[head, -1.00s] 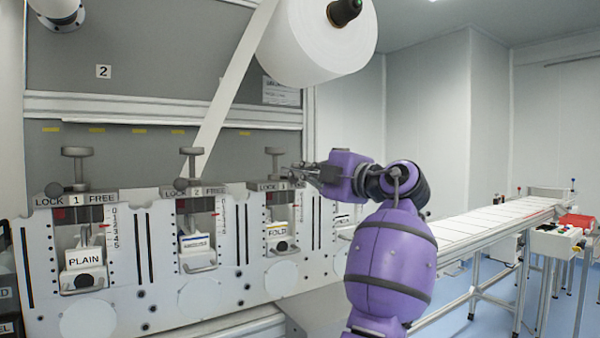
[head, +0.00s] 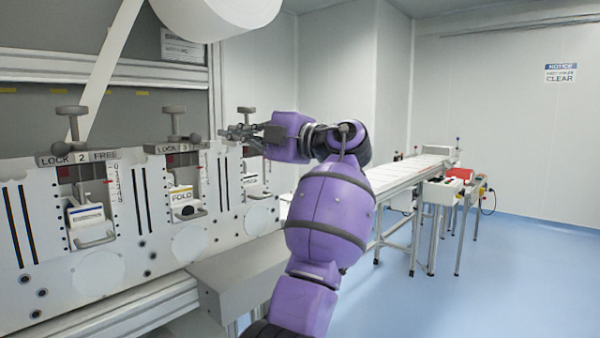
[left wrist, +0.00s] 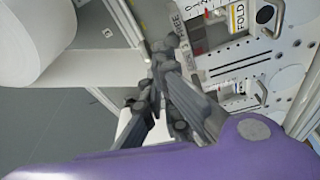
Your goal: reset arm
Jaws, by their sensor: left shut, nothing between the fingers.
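My left arm is purple and reaches across the head view toward the white panel (head: 60,210). My left gripper (head: 228,133) is dark grey and shut, with nothing in it. In the head view it shows in front of the panel's upper edge, right of the station 3 T-handle (head: 174,112) and beside another T-handle (head: 246,112); whether it touches anything I cannot tell. In the left wrist view the shut gripper (left wrist: 160,50) shows beside the FOLD station (left wrist: 238,18). My right gripper is not in view.
A white web roll (head: 215,12) hangs above, its strip (head: 108,70) running down to station 2. A grey box-shaped ledge (head: 245,275) juts out below the panel. A conveyor (head: 405,175) and a small table with a red item (head: 460,174) stand right. Blue floor (head: 500,270) is clear.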

